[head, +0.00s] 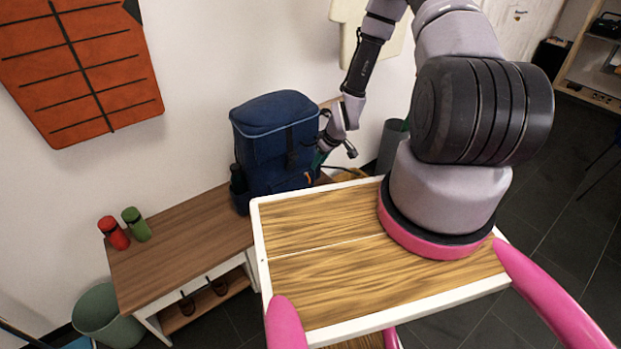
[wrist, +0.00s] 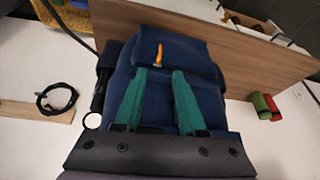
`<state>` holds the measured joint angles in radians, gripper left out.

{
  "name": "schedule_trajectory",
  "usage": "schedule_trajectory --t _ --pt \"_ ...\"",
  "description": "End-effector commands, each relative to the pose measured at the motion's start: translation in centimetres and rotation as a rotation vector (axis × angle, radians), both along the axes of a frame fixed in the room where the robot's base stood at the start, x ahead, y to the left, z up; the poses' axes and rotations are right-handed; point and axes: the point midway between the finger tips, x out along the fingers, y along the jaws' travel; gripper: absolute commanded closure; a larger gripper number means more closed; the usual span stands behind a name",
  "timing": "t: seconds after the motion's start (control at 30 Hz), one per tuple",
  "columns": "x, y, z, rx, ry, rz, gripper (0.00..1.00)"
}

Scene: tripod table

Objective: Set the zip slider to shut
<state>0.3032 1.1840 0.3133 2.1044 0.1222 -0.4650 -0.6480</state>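The blue backpack (head: 272,145) stands upright on the wooden bench, against the wall; in the wrist view it (wrist: 205,82) fills the middle. In the head view my gripper (head: 319,158) is at the backpack's right side, partly hidden; contact cannot be told.
The bench (head: 185,240) carries a red bottle (head: 114,232) and a green bottle (head: 137,224) at its left end. A grey-green bin (head: 105,315) stands left of the bench. A black coil (wrist: 57,98) hangs left in the wrist view.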

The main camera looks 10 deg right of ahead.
Motion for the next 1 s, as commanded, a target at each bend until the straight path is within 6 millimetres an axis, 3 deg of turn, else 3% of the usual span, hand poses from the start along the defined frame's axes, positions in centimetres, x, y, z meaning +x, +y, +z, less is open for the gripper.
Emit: schedule_trajectory --t 0.17,0.6,1.0 --pt "0.4 0.4 -1.7 0.002 0.0 0.002 0.6" --pt "2.8 2.1 -8.8 0.001 0.0 0.0 0.6" --pt "3.3 2.4 -10.1 0.0 0.0 0.001 0.6"
